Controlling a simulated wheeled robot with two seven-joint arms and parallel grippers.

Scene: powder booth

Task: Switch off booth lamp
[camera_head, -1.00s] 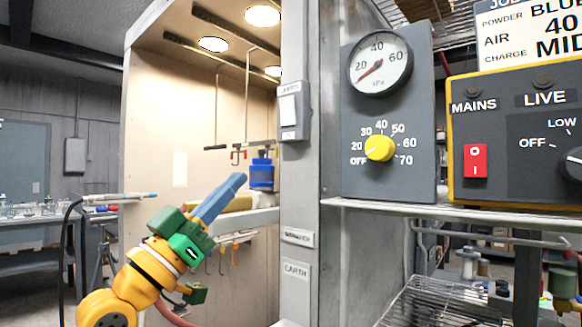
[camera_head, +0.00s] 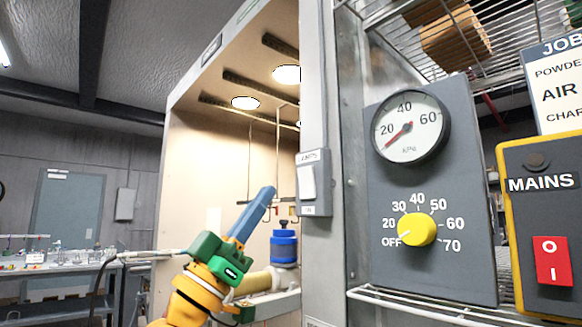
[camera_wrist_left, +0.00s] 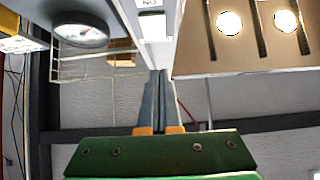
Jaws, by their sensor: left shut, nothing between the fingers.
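The booth lamp switch (camera_head: 308,182) is a white rocker in a grey box on the post at the booth's right edge, with a label above it. It also shows at the top of the left wrist view (camera_wrist_left: 153,25). The ceiling lamps (camera_head: 245,103) in the booth are lit. My left gripper (camera_head: 266,192), with blue fingers and a green body, is shut and empty. In the head view its tips are left of the switch and slightly below it, apart from it in the picture. My right gripper is not in view.
Right of the post stand a grey panel with a gauge (camera_head: 410,127) and yellow knob (camera_head: 417,229), and a yellow-edged box with a red switch (camera_head: 552,261). A blue pot (camera_head: 284,247) sits inside the booth. A wire shelf (camera_head: 430,312) juts out below the panel.

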